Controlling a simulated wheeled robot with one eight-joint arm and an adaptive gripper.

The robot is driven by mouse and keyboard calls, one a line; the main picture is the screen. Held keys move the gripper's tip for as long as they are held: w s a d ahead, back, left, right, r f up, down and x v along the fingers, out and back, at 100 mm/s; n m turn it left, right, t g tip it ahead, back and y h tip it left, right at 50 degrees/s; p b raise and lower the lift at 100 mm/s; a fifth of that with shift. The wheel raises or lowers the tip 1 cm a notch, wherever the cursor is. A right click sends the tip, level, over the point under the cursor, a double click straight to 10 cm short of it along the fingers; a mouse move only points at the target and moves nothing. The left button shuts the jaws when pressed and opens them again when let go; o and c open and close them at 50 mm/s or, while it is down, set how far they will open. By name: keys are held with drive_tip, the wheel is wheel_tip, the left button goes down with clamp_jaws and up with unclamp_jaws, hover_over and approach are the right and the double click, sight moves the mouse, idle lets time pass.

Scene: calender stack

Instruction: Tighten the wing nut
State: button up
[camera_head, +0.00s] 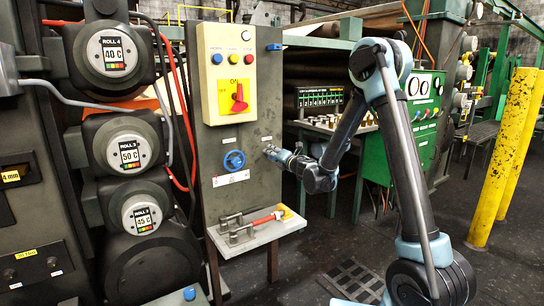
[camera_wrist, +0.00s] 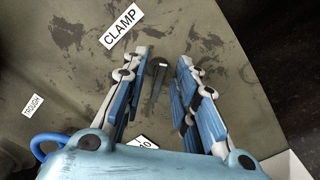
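A dark, narrow metal piece that looks like the wing nut (camera_wrist: 158,78) stands on the grey panel (camera_wrist: 215,75), below the CLAMP label (camera_wrist: 122,27) in the wrist view. My gripper (camera_wrist: 162,58) is open, with one blue-padded finger on each side of this piece. Gaps show between the piece and both fingers. In the head view, my gripper (camera_head: 269,151) is at the right part of the upright panel (camera_head: 257,110), right of the blue handwheel (camera_head: 235,160). The wing nut cannot be made out there.
The blue handwheel also shows at the wrist view's left edge (camera_wrist: 46,146), near the TROUGH label (camera_wrist: 33,106). A yellow switch box (camera_head: 229,75) is above. A small shelf (camera_head: 262,231) with a red-handled clamp (camera_head: 262,221) juts out below my gripper.

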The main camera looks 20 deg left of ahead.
clamp_jaws()
drive_tip(key=shift+a, duration=0.15)
drive_tip(key=shift+m, duration=0.4)
